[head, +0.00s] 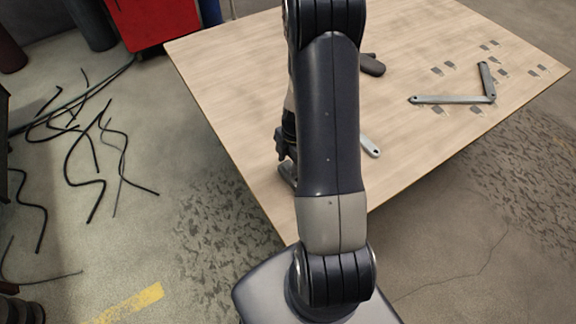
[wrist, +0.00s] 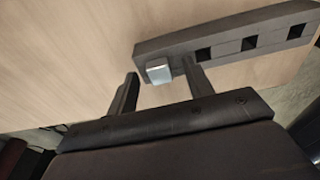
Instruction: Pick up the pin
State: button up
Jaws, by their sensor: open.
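The pin (wrist: 158,73) shows in the wrist view as a short, bright metal piece with a squarish end, at the near end of a dark grey block (wrist: 223,42). The block has a row of square holes. My gripper (wrist: 157,79) is open, with one finger on the left of the pin and the other on its right, close to the block. I see a gap on the left side; contact on the right cannot be told. In the head view my arm hides the pin, and my gripper (head: 284,147) shows only partly beside the arm.
The wooden table (head: 235,100) carries an angled metal bracket (head: 450,99) and several small grey plates at the right. A dark rounded piece (head: 372,65) and a light grey strip (head: 370,147) lie beside my arm. Black cables (head: 90,160) lie on the floor at left.

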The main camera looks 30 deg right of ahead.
jog(key=c, duration=1)
grip_shut()
jog(key=shift+r, duration=0.1)
